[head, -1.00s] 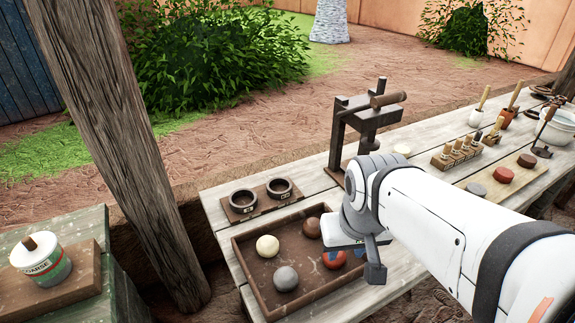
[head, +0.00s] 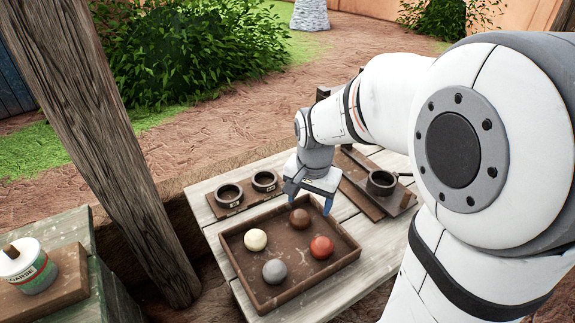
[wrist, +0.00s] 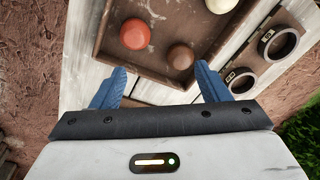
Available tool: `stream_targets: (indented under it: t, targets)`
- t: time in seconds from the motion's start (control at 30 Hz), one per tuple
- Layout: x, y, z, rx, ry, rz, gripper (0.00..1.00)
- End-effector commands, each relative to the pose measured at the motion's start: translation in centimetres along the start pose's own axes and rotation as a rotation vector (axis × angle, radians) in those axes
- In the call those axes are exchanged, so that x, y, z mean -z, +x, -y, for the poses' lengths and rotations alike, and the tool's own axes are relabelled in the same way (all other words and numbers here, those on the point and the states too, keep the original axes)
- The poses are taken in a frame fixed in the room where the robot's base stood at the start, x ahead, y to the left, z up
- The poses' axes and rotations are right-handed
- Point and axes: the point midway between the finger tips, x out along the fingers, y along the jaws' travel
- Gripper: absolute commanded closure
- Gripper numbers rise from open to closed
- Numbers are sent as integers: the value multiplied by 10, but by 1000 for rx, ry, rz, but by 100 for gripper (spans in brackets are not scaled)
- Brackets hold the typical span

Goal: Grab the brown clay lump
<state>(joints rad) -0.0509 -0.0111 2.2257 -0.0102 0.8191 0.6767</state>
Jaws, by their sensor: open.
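The brown clay lump (head: 299,217) is a round ball near the far side of the shallow brown tray (head: 313,288). It also shows in the wrist view (wrist: 180,57), ahead of the fingertips and nearer the right finger. My gripper (head: 309,204) is open and empty above the tray's far edge, close to the brown lump. Its two blue fingers are spread wide in the wrist view (wrist: 158,82), and neither appears to touch the lump.
The tray also holds a red lump (head: 321,247), a cream lump (head: 256,239) and a grey lump (head: 273,272). A board with two dark rings (head: 229,195) stands behind the tray. A dark cup (head: 381,182) stands to the right, on a wooden base.

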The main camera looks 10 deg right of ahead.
Motion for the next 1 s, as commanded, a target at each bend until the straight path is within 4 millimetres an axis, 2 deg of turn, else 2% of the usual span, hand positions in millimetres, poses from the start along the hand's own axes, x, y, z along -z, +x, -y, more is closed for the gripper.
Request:
stream_targets:
  t: [0.03,0.2,0.4,0.6,1.0]
  targets:
    - [11,10,8,-11,59,15,31]
    - [42,48,29,-42,276,46,31]
    - [64,86,45,-72,462,65,31]
    - [71,104,51,-84,538,71,31]
    - [66,150,47,-88,541,73,31]
